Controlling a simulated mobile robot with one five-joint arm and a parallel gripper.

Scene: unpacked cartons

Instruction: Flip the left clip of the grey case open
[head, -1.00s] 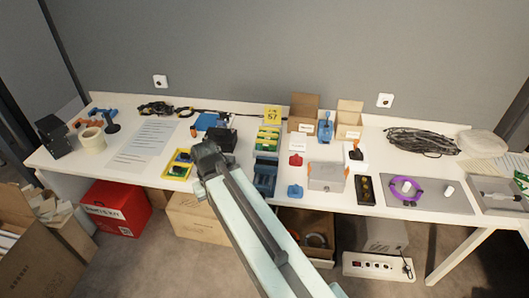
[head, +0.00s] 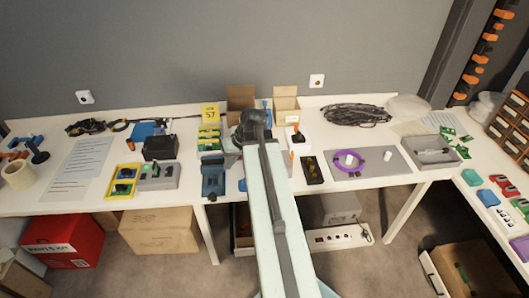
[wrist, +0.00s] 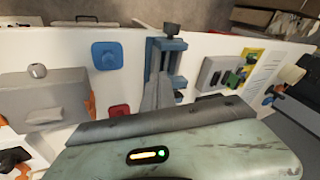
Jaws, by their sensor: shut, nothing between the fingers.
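The grey case (wrist: 42,92) lies at the left of the wrist view, with a pale raised part on its near side and an orange piece at its right edge. Which clip is the left one, and whether it is open, I cannot tell. In the head view my arm hides most of the case.
The blue vise (head: 214,177) stands left of my arm. A black panel (head: 312,170) and a grey mat (head: 390,164) lie to the right.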

